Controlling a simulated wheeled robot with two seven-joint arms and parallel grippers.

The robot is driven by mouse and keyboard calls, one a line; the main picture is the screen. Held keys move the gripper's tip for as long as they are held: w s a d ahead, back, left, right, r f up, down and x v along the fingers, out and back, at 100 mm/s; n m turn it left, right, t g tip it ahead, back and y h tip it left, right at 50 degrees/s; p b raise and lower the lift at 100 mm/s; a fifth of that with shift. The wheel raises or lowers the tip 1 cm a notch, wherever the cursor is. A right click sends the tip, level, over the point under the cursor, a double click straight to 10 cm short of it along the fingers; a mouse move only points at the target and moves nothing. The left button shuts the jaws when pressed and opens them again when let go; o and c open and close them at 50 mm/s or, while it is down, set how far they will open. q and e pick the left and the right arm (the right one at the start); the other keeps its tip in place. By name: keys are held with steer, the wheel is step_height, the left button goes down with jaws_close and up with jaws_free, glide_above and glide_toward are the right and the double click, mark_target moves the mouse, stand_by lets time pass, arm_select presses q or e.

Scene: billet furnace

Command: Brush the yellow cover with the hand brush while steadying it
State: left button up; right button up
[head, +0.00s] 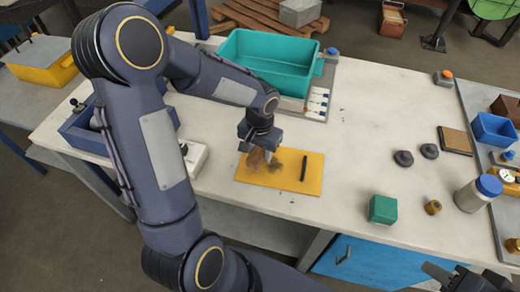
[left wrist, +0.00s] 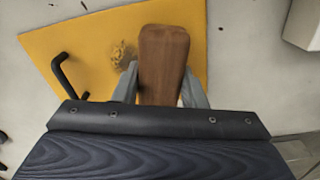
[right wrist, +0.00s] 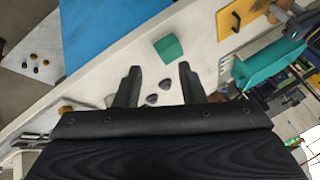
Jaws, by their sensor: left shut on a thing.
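The yellow cover (head: 283,182) lies flat on the pale bench, with a black bar handle (head: 304,168) on its right part. In the left wrist view the cover (left wrist: 60,35) shows a dark brown smudge (left wrist: 122,55) beside the brush. My left gripper (head: 258,148) is shut on the wooden hand brush (left wrist: 163,60) over the left part of the cover. The brush's bristles are hidden, so I cannot tell whether they touch the cover. My right gripper (right wrist: 158,85) is open and empty, away from the cover, near the bench's front edge.
A teal bin (head: 265,65) stands behind the cover. A green block (head: 382,209), brass nut (head: 433,207), dark knobs (head: 403,158) and a blue-lidded jar (head: 478,192) stand to the right. Bare bench lies between the cover and the green block.

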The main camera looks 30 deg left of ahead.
steer(key=shift+w, duration=0.1)
steer(key=c, duration=0.4)
steer(key=shift+w+r, duration=0.25)
steer(key=shift+w, duration=0.1)
steer(key=shift+c, duration=1.1)
steer(key=w+a+n, duration=0.1)
steer(key=w, duration=0.1)
steer(key=w+r+n+g, duration=0.1)
steer(key=w, duration=0.2)
steer(key=w+a+g, duration=0.1)
steer(key=w, duration=0.2)
steer(key=shift+a+r+n, duration=0.35)
steer(key=shift+r+n, duration=0.05)
jaws_close()
steer(key=n+g+h, duration=0.4)
steer(key=n, duration=0.3)
glide_above(316, 173)
steer(key=f, duration=1.4)
steer(key=shift+d, duration=0.2)
steer(key=shift+a+f+n, duration=0.2)
steer(key=shift+f+n, duration=0.1)
steer(key=shift+f, duration=2.4)
steer(key=shift+f, duration=0.75)
